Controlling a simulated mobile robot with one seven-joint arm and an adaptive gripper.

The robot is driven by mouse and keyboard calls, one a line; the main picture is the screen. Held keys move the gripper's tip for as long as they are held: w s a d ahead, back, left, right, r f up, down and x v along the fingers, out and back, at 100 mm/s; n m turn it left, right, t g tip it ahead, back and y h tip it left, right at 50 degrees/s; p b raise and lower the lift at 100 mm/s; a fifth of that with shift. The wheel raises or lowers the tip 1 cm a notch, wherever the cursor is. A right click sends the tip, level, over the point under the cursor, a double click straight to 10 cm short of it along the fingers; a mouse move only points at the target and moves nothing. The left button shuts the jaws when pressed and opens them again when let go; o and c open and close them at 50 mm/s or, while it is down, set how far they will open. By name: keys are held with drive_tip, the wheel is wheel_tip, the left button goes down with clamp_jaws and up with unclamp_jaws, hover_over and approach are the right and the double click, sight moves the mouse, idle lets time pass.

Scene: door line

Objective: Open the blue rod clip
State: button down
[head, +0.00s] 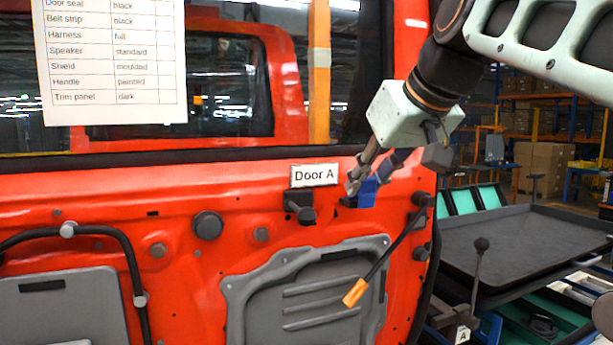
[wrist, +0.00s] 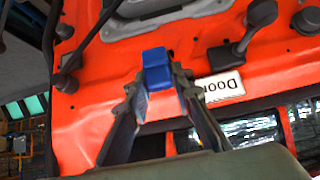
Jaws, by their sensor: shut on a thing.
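The fingers hide part of the clip in the head view. I cannot tell from these views whether the clip is open.
A dark tray (head: 520,245) and a black-knobbed lever (head: 481,245) stand to the right.

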drive_tip(key=c, duration=1.7)
unclamp_jaws()
drive_tip(key=shift+r, duration=0.1)
drive_tip(key=v, duration=1.2)
